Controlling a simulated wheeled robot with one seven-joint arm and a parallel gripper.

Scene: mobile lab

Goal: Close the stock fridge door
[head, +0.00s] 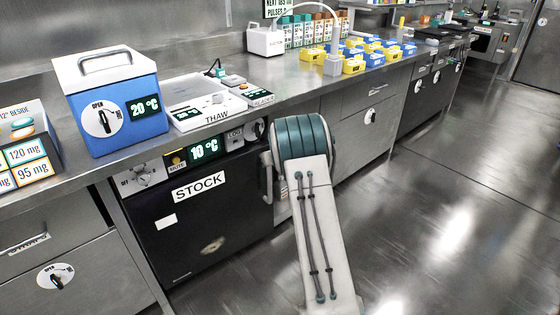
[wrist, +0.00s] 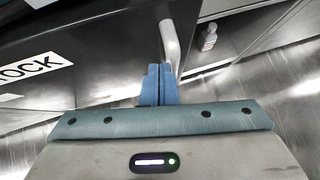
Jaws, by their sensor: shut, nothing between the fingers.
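The stock fridge door (head: 205,220) is a black panel labelled STOCK under the counter, below a strip with a 10 °C display. In the wrist view the door (wrist: 95,60) fills the upper left, and the handle (wrist: 170,45) is just beyond my fingertips. My gripper (wrist: 160,68) has its blue fingers together with nothing between them, close to the handle; contact is unclear. My arm hides the gripper in the head view.
A blue box (head: 120,120) with a 20 °C display and a white THAW tray (head: 205,105) stand on the counter above. Steel drawers (head: 365,125) continue to the right. The shiny floor (head: 450,220) on the right is clear.

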